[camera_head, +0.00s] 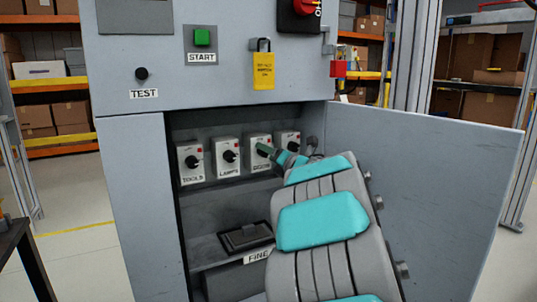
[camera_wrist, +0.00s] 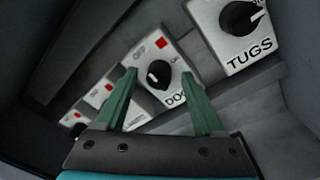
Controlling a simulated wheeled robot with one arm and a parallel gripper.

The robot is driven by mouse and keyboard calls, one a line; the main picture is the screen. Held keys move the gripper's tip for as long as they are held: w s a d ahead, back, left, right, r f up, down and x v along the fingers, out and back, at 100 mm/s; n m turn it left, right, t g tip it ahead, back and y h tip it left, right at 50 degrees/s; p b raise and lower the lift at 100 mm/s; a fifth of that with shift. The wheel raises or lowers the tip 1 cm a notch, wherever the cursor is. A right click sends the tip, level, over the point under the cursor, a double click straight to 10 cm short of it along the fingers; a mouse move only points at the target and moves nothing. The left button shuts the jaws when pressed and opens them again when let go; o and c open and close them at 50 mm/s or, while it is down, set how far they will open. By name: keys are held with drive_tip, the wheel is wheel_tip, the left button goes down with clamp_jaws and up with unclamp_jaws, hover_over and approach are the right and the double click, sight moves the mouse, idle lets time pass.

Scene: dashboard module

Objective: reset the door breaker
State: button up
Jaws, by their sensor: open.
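The door breaker (camera_wrist: 172,62) is a white box with a black round knob, a red mark and a label partly hidden by a finger, reading "DO". In the head view the door breaker (camera_head: 253,140) is third from the left in the cabinet's row. My gripper (camera_wrist: 158,78) is open in the wrist view, its green fingertips on either side of the knob with a gap at each side. I cannot tell how deep the tips reach. In the head view my gripper (camera_head: 268,150) is at the breaker's lower right, and my arm hides part of the shelf.
The TUGS breaker (camera_wrist: 228,30) is close at the right; LAMPS (camera_head: 227,150) and TOOLS (camera_head: 190,160) are to the left. The cabinet door (camera_head: 440,190) stands open at the right. A black-framed panel (camera_head: 245,236) labelled FINE is below. The cabinet walls enclose my gripper.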

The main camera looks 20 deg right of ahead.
drive_tip(key=shift+w, duration=0.15)
drive_tip(key=shift+c, duration=0.2)
clamp_jaws()
idle(0.3)
